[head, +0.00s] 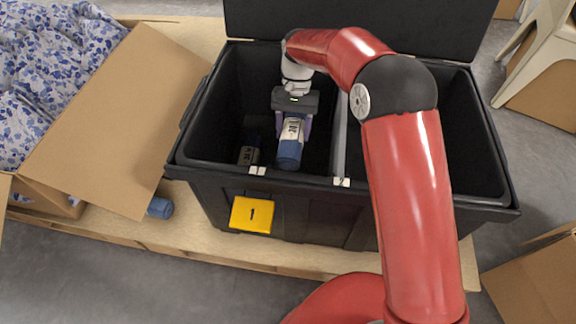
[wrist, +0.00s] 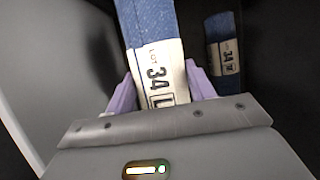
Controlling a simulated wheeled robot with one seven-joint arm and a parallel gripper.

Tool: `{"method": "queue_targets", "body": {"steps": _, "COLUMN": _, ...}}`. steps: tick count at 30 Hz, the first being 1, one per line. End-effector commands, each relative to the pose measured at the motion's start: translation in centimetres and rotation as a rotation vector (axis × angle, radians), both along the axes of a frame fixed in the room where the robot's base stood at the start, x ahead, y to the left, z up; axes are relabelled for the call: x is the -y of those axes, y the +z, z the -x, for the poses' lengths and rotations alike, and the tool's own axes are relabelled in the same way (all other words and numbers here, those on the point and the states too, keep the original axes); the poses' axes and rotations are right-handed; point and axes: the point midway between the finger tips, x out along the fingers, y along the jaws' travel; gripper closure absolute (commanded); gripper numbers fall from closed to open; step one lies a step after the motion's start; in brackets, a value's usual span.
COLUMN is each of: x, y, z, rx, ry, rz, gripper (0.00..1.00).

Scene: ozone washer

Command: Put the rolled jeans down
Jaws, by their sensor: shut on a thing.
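My gripper (head: 292,124) is inside the left compartment of the black bin (head: 190,168), pointing down. Its purple fingers are shut on rolled jeans (head: 289,153), a blue denim roll with a pale "34" label band. In the wrist view the held roll (wrist: 150,25) stands between the fingers (wrist: 160,92), gripped at the label. I cannot tell whether its end touches the bin floor. A second labelled denim roll (head: 249,155) lies in the same compartment, to the left. It also shows at right in the wrist view (wrist: 222,45), apart from the held roll.
A grey divider (head: 340,125) stands right of my gripper; the right compartment (head: 478,150) looks empty where visible. The open lid (head: 400,25) rises behind. An open cardboard box flap (head: 115,120) is at left, with another blue roll (head: 160,207) on the pallet below it.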

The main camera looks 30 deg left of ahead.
Motion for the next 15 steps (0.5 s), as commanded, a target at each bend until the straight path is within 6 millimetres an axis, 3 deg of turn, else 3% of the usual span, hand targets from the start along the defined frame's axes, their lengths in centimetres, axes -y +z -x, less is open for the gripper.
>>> {"method": "queue_targets", "body": {"steps": 1, "x": 0.0, "y": -1.8, "z": 0.1, "rx": -0.003, "ry": 0.001, "rz": 0.003, "gripper": 0.80}}
{"method": "queue_targets", "body": {"steps": 9, "x": 0.0, "y": -8.6, "z": 0.0, "rx": -0.002, "ry": -0.001, "rz": 0.002, "gripper": 0.80}}
{"method": "queue_targets", "body": {"steps": 15, "x": 0.0, "y": -11.2, "z": 0.0, "rx": -0.001, "ry": 0.000, "rz": 0.001, "gripper": 0.80}}
